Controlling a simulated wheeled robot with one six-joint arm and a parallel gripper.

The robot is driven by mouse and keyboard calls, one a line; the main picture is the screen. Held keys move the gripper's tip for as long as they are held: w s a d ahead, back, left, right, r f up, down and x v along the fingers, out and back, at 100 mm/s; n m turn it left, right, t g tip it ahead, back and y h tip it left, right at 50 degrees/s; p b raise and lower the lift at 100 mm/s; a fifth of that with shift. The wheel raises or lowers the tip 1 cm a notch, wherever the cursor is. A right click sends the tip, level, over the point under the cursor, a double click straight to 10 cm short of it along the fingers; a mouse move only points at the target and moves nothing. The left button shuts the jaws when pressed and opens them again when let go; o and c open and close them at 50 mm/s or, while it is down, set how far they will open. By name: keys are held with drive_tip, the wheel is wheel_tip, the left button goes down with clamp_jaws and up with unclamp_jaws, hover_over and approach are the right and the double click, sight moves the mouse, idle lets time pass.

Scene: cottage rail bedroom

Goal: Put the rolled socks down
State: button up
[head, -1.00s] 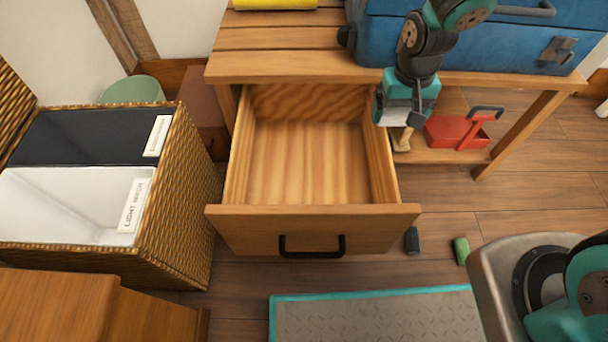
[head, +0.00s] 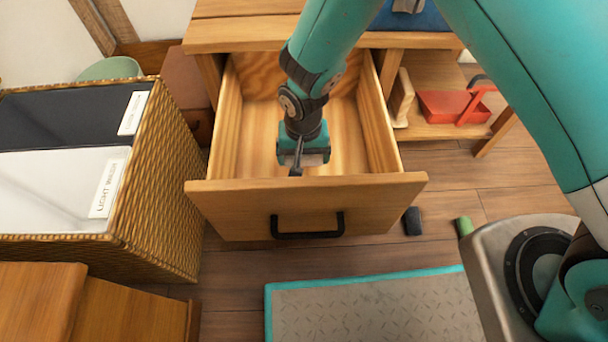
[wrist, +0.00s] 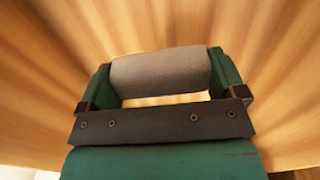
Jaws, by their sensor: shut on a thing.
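The rolled socks (wrist: 160,72) are a grey-beige roll, seen between the two green fingers of my gripper (wrist: 163,78) in the wrist view. My gripper is shut on them, with one finger at each end of the roll. In the head view my gripper (head: 303,163) points down inside the outline of the open wooden drawer (head: 250,205), close behind its front panel. Pale wood grain lies below the socks in the wrist view. I cannot tell whether the socks touch the drawer floor. My gripper mostly hides them in the head view.
A wicker hamper (head: 165,185) with dark and white compartments stands left of the drawer. A dark roll (head: 412,221) and a green roll (head: 463,227) lie on the floor. The drawer looks otherwise empty.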

drive_tip(key=shift+f+b, duration=1.35)
drive_tip(key=shift+f, duration=2.1)
drive_tip(key=shift+f, duration=0.2)
drive_tip(key=o, duration=0.6)
wheel_tip(320, 180, up, 13)
drive_tip(key=p, duration=0.6)
drive_tip(key=shift+f+p, duration=0.2)
drive_tip(key=shift+p, duration=0.1)
drive_tip(key=s+d+r+n+y, duration=0.1)
drive_tip(key=s+d+r, duration=0.15)
drive_tip(key=r, duration=0.65)
drive_tip(key=s+d+r+n+y, duration=0.1)
drive_tip(key=d+r+n, duration=0.15)
drive_tip(key=r, duration=0.75)
drive_tip(key=s+d+r+n, duration=0.1)
drive_tip(key=s+d+r, duration=0.1)
drive_tip(key=s+r, duration=0.1)
drive_tip(key=s+d+r+n+y, duration=0.1)
drive_tip(key=s+d+r, duration=0.1)
drive_tip(key=s+r, duration=0.2)
drive_tip(key=s+d+r+n+y, duration=0.1)
drive_tip(key=s+d+r+n, duration=0.1)
drive_tip(key=s, duration=0.3)
drive_tip(key=shift+s+d+r, duration=0.15)
drive_tip(key=shift+d+r, duration=0.1)
drive_tip(key=shift+r, duration=0.2)
drive_tip(key=shift+s+d+r, duration=0.15)
drive_tip(key=shift+d+r, duration=0.05)
drive_tip(key=shift+r, duration=0.25)
